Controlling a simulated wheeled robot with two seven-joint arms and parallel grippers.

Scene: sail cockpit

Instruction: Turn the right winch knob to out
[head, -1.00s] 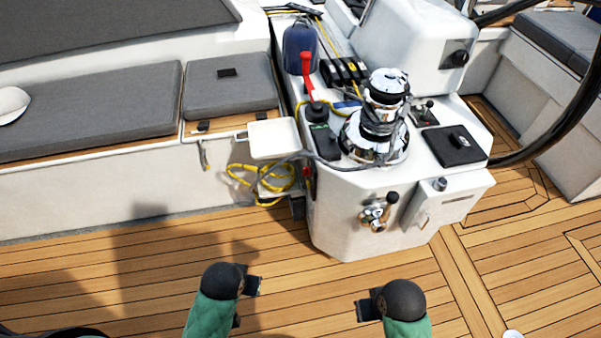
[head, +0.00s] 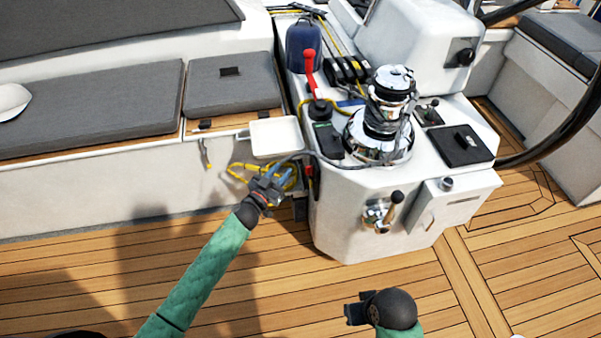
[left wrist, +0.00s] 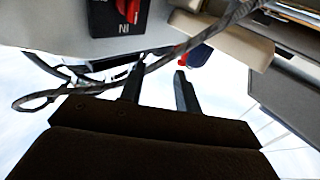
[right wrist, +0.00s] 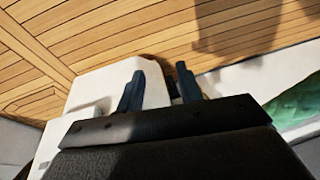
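A red knob (left wrist: 128,10) sits on a black plate marked "IN" (left wrist: 112,26) at the top of the left wrist view, partly cut off by the frame edge. In the head view a small red part (head: 310,172) shows on the left side of the white console, too small to read. My left gripper (head: 277,176) is open and empty beside that side of the console, in front of the yellow rope. Its fingers (left wrist: 158,82) are apart from the knob. My right gripper (right wrist: 160,85) is open and empty, low above the deck. I cannot tell which control is the right winch knob.
The console (head: 345,215) carries a chrome winch (head: 382,125), a red-handled lever (head: 310,68) and a black panel (head: 460,146). A grey rope (left wrist: 165,62) crosses near my left fingers. A white tray (head: 275,137) juts out above. The teak deck (head: 270,290) in front is clear.

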